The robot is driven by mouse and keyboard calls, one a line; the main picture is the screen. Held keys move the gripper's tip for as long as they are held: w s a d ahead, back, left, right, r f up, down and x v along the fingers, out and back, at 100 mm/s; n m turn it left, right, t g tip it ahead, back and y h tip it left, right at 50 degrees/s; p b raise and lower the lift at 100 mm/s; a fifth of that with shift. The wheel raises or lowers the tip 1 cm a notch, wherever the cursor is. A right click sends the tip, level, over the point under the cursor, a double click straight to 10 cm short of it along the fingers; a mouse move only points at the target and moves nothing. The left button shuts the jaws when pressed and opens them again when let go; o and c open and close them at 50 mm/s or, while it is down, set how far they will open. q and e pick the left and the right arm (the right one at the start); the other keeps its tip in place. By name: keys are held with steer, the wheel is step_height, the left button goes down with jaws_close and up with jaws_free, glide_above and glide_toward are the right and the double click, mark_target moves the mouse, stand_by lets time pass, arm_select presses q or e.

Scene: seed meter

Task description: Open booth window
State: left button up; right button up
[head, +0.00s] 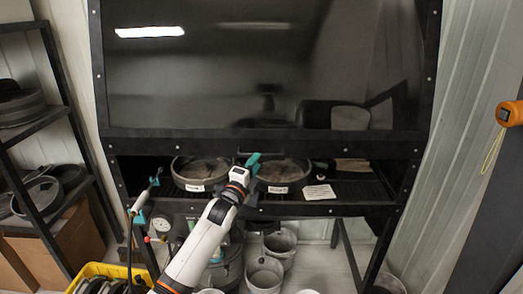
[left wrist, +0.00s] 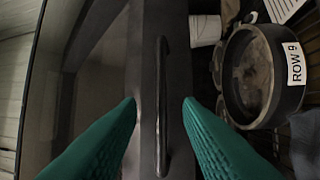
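The booth window (head: 250,70) is a large dark, glossy pane in a black frame. Its black lower rail (head: 330,148) lies above an open gap that shows the booth floor. My left gripper (head: 253,162) has teal fingers and is at the lower rail, near the middle. In the left wrist view, its two fingers (left wrist: 160,105) are spread, one on each side of a slim dark bar handle (left wrist: 163,60) on the rail. I see no finger clearly touching the handle. The handle is hidden or too small in the head view. My right gripper is not in view.
Inside the booth stand two round pans (head: 200,172), one labelled ROW 9 in the left wrist view (left wrist: 264,75), and a white card (head: 319,192). Buckets (head: 264,274) stand below. A yellow crate (head: 98,270) and dark shelves (head: 40,120) are at left, an orange device (head: 510,113) at right.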

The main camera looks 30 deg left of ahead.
arm_select(q)
steer(key=shift+p+x, duration=0.6)
steer(key=shift+x, duration=2.1)
steer(key=shift+f, duration=0.1)
jaws_close()
